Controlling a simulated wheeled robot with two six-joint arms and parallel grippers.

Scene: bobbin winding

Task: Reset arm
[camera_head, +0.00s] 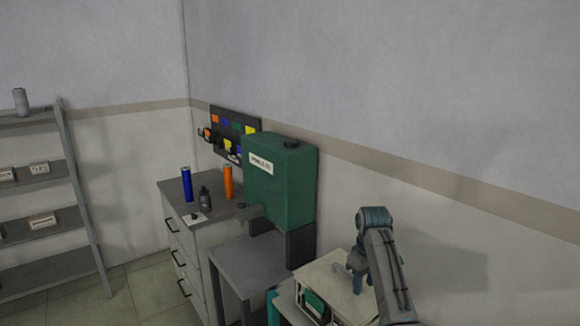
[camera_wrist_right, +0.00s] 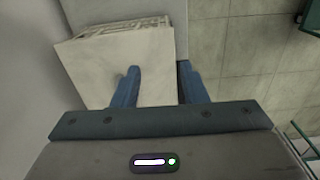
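My right arm comes in from the bottom right of the head view. Its right gripper (camera_head: 352,278) points down over a cream box-shaped machine (camera_head: 318,270). In the right wrist view the two blue fingers of the gripper (camera_wrist_right: 160,68) stand apart, with nothing held between them. The pale top of the box (camera_wrist_right: 95,72) lies below and partly behind the fingers. I cannot tell whether the fingertips touch it. My left gripper is not in view.
A green tank (camera_head: 280,185) stands by the wall behind a grey table (camera_head: 250,262). A drawer cabinet (camera_head: 185,235) holds a blue spool (camera_head: 187,185), an orange spool (camera_head: 228,182) and a dark bottle (camera_head: 205,199). A shelf rack (camera_head: 80,190) stands left. Floor (camera_head: 150,288) between is clear.

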